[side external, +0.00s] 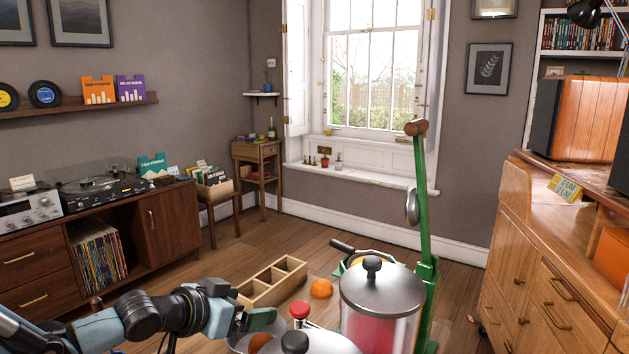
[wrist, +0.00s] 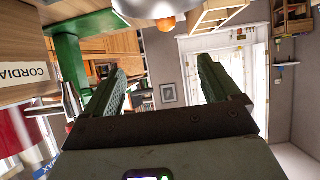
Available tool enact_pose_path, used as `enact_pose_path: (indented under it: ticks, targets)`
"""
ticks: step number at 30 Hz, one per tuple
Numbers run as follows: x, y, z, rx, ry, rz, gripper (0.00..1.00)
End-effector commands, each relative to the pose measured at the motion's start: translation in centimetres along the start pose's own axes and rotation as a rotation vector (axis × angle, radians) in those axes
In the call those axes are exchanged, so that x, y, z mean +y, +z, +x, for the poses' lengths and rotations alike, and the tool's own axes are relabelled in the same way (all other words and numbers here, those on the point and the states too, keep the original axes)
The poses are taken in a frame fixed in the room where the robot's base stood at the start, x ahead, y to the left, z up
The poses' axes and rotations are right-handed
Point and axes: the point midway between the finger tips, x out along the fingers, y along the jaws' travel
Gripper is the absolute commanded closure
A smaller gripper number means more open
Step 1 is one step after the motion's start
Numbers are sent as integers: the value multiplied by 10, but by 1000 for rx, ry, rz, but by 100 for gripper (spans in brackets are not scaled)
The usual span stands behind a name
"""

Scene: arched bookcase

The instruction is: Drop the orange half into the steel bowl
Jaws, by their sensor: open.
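My gripper (side external: 258,321) is at the bottom left of centre in the side view, with green fingers. In the wrist view my gripper (wrist: 162,66) has its fingers spread with nothing between them. An orange fruit (side external: 321,288) sits on the table, to the right of the gripper; I cannot tell whether it is a half. A grey metal bowl (side external: 238,342) shows partly below the gripper, with a brown-orange round thing (side external: 260,342) at it, partly hidden. The wrist view shows a shiny rounded metal thing (wrist: 145,7) at the top edge and an orange round thing (wrist: 166,24) against it.
A wooden divided box (side external: 273,283) stands behind the gripper. A lidded clear jar (side external: 372,290), a red-knobbed item (side external: 299,310) and another metal lid (side external: 296,343) crowd the right. A tall green lever press (side external: 424,230) rises behind the jar.

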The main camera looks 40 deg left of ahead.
Motion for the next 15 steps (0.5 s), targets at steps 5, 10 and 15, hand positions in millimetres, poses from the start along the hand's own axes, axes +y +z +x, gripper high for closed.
enact_pose_path:
  ticks: [5, 10, 15]
  targets:
    - [0, -1, -14, 0, 1, -1, 10]
    - [0, 0, -25, 0, 1, 1, 10]
    - [0, 0, -35, 0, 1, -1, 10]
